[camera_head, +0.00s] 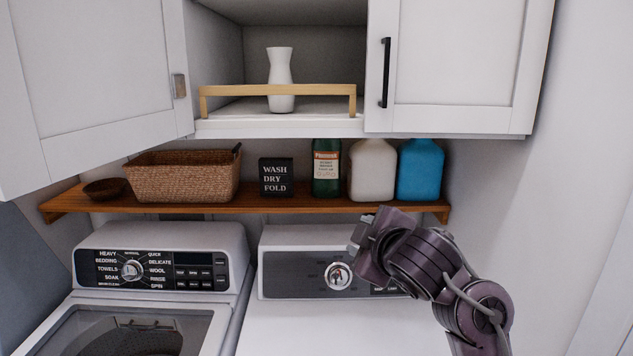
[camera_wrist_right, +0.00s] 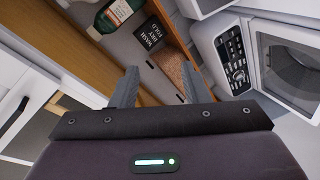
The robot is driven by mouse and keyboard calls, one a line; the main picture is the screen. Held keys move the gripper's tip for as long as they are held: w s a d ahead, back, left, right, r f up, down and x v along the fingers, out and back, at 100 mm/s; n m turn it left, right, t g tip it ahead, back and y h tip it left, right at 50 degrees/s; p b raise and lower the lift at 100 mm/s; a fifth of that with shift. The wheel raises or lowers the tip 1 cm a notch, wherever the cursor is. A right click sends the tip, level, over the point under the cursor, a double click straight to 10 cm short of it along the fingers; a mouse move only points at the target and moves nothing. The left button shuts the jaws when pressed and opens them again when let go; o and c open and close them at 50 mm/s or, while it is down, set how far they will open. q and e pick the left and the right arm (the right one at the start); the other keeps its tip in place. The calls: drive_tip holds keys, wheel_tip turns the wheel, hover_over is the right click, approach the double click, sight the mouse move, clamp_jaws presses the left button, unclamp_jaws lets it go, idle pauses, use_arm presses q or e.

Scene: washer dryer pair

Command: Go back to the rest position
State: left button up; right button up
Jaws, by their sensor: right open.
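My right gripper (camera_head: 358,232) shows in the head view in front of the right machine's control panel, just below the wooden shelf. In the right wrist view the gripper (camera_wrist_right: 160,74) has its two fingers spread apart with nothing between them. The right arm is bent and reaches up from the lower right. Its fingers look clear of the dial, though the exact depth gap is hard to tell. My left gripper is not in either view.
A wooden shelf (camera_head: 290,204) holds a wicker basket (camera_head: 182,177), a dark sign (camera_head: 276,177) and several bottles. A white vase (camera_head: 281,80) stands in the open cabinet above. The washer (camera_head: 153,275) and right machine (camera_head: 300,325) stand below. The right wall (camera_head: 570,200) is bare.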

drive_tip(key=s+d+f+m+g+h, duration=0.1)
drive_tip(key=s+d+f+m+g, duration=0.15)
drive_tip(key=f, duration=0.45)
drive_tip(key=s+d+f+m+g, duration=0.1)
drive_tip(key=s+d+f+m, duration=0.1)
drive_tip(key=s+f, duration=0.35)
drive_tip(key=s+d+f+m+g+h, duration=0.1)
drive_tip(key=s+d+f+m, duration=0.1)
drive_tip(key=f, duration=0.6)
drive_tip(key=s+d+f+m+g+h, duration=0.1)
drive_tip(key=s+d+f+m+g, duration=0.15)
drive_tip(key=s+f, duration=0.55)
drive_tip(key=s+d+f+m+g, duration=0.25)
drive_tip(key=s+f, duration=0.25)
drive_tip(key=s, duration=0.6)
wheel_tip(320, 180, down, 34)
drive_tip(key=g+b, duration=0.2)
drive_tip(key=b, duration=0.6)
drive_tip(key=s+d+f+b, duration=0.1)
drive_tip(key=s+f+b, duration=0.2)
drive_tip(key=s+f, duration=0.7)
drive_tip(key=s+d+f+g+b, duration=0.1)
drive_tip(key=s+d+f+b, duration=0.1)
drive_tip(key=s+f, duration=0.9)
wheel_tip(320, 180, down, 6)
drive_tip(key=shift+s+d+f+b, duration=0.15)
drive_tip(key=shift+s+f+b, duration=0.05)
drive_tip(key=shift+b, duration=0.55)
